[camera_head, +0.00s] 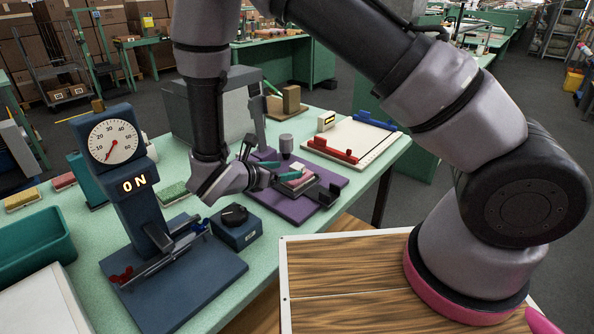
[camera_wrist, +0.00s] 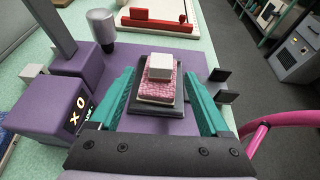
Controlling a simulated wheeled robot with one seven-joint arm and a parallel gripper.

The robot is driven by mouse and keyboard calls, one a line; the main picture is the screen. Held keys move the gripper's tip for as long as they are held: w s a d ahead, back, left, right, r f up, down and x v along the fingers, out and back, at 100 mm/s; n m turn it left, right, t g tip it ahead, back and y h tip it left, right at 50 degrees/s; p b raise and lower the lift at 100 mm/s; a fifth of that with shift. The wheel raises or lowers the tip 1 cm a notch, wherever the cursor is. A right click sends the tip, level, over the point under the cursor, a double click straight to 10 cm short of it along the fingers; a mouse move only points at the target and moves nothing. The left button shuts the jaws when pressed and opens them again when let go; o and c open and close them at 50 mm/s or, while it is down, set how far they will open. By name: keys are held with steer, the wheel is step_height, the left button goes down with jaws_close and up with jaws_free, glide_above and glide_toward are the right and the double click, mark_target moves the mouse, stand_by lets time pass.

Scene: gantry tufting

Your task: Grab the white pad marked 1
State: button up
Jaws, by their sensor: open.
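A small white block (camera_wrist: 160,66) sits on a pink tufted pad (camera_wrist: 159,88) in the wrist view. No mark 1 can be read on it. The pad rests on a dark holder (camera_wrist: 156,108) on the purple base (camera_wrist: 130,60); in the head view the pink pad (camera_head: 298,181) is small and partly hidden. My gripper (camera_wrist: 160,90) is open, with its teal fingers on the left and right of the pad, apart from it. In the head view my gripper (camera_head: 274,172) is low over the purple station.
A purple display box (camera_wrist: 48,107) stands left of my gripper. A white board with red bars (camera_head: 352,142) lies behind.

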mark_target(293, 168)
steer(key=x, duration=0.5)
steer(key=shift+d, duration=0.1)
jaws_close()
steer(key=shift+r, duration=0.1)
